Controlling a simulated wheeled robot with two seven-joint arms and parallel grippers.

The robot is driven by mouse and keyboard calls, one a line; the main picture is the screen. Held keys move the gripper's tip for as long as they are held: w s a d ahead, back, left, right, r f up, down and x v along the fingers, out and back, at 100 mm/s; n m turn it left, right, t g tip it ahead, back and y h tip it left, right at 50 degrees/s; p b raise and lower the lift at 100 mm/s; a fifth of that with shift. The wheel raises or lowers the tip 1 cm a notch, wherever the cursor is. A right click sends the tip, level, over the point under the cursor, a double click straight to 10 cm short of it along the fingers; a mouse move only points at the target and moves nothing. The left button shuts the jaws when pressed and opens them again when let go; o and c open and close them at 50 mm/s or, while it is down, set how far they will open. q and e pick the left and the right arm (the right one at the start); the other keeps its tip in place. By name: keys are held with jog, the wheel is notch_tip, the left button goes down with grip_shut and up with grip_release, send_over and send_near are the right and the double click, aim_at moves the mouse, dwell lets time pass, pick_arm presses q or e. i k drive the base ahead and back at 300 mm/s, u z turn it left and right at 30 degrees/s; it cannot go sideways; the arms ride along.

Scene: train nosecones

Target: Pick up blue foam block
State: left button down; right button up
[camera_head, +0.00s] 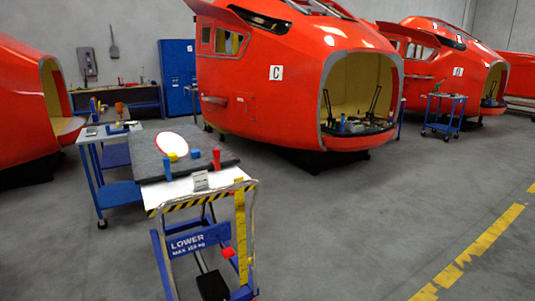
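A taller blue piece (167,166) stands near the front left of the same top. Both are small in the view, and I cannot tell which of them is foam. Neither of my grippers is in view.
A white oval disc with a red edge (172,144) and a red upright piece (217,158) share the tabletop. A blue trolley (114,193) stands close on the left. A red nosecone (262,100) is behind. Grey floor (370,220) is clear at right.

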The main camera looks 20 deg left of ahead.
aim_at(195, 153)
jog(key=z, duration=0.1)
jog(key=i, duration=4.1)
